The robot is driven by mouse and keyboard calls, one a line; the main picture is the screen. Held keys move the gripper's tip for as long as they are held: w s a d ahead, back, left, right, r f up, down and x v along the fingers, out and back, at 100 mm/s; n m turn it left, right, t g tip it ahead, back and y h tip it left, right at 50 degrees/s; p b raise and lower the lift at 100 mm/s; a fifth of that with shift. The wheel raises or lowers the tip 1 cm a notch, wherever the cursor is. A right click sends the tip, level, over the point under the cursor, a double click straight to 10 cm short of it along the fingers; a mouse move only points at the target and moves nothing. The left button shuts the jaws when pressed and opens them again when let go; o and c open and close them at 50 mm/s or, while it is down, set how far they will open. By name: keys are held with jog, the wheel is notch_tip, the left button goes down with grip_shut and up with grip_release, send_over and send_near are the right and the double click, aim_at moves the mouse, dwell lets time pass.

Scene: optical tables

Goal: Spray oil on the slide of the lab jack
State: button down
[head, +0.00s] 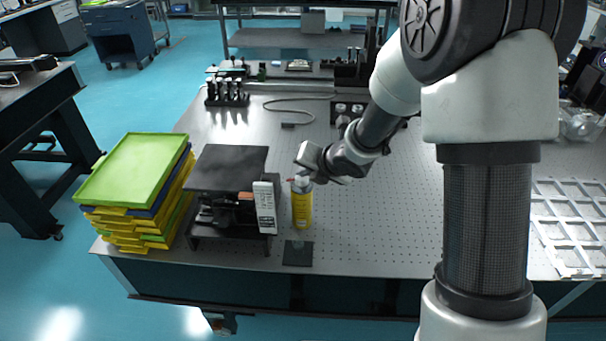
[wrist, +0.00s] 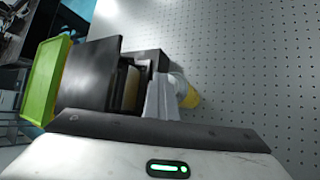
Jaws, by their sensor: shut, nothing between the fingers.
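A yellow spray can (head: 301,208) with a pale cap and a small red tip stands upright on the table. It also shows partly in the wrist view (wrist: 192,98). The lab jack appears to be the black stand (head: 228,165) left of the can, with a flat top plate over a lower plate; its slide is not clear to see. In the wrist view its black top (wrist: 88,72) lies left of the fingers. My gripper (head: 306,162) is just above the can's top, shut and empty. Its pale fingers also show in the wrist view (wrist: 160,98), overlapping the can's cap in the picture.
A white labelled box (head: 265,208) stands between the black stand and the can. A small dark mat (head: 298,258) lies in front of the can.

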aim_at(305, 179)
jog(key=shift+f, duration=0.1)
jog(key=shift+r+p, duration=2.3)
jog(key=shift+r, duration=0.8)
jog(key=shift+w+d, duration=0.1)
